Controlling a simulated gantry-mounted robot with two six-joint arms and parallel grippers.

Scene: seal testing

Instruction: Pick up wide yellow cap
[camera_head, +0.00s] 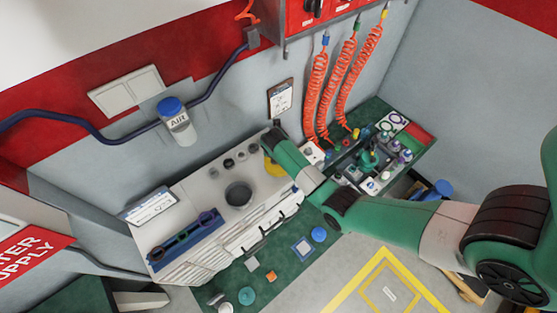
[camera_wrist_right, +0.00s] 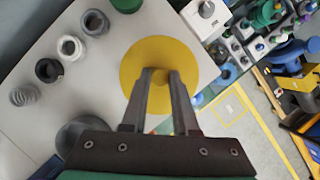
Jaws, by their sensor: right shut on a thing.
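The wide yellow cap (camera_wrist_right: 150,50) is a flat round disc with a small knob in its middle. In the wrist view my right gripper (camera_wrist_right: 160,76) is shut on this knob, with one finger on each side. In the head view only part of the yellow cap (camera_head: 270,167) shows beside my right wrist, over the far right end of the white machine (camera_head: 207,191). I cannot tell whether the cap touches the machine top or hangs just above it. My left gripper is not in view.
Several rings (camera_wrist_right: 72,47) and a large dark round part (camera_wrist_right: 75,140) lie near the cap on the machine top. A fixture with small bottles (camera_head: 372,160) stands to the right. Loose parts, including a blue cap (camera_head: 319,234), lie on the green mat in front. Orange coiled hoses (camera_head: 315,95) hang behind.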

